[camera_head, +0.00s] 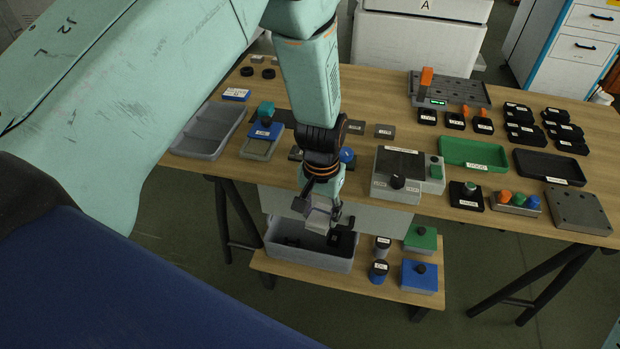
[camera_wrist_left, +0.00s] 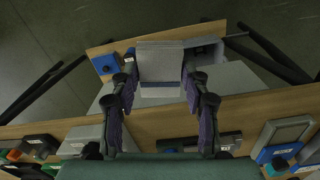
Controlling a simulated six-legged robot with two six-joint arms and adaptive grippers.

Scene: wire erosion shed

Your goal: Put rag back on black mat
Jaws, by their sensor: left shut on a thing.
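My left gripper (camera_head: 322,203) hangs in front of the table's near edge, above the lower shelf. It is shut on a light grey, folded-looking block, which I take to be the rag (camera_head: 319,219). In the left wrist view the rag (camera_wrist_left: 160,62) sits between the two fingers (camera_wrist_left: 160,84). My right gripper is not in view.
A grey bin (camera_head: 308,262) with dark pieces stands on the lower shelf below the gripper, beside blue and green boxes (camera_head: 419,277). The table (camera_head: 340,99) holds a green tray (camera_head: 473,152), a black tray (camera_head: 548,167) and a grey divided tray (camera_head: 208,130).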

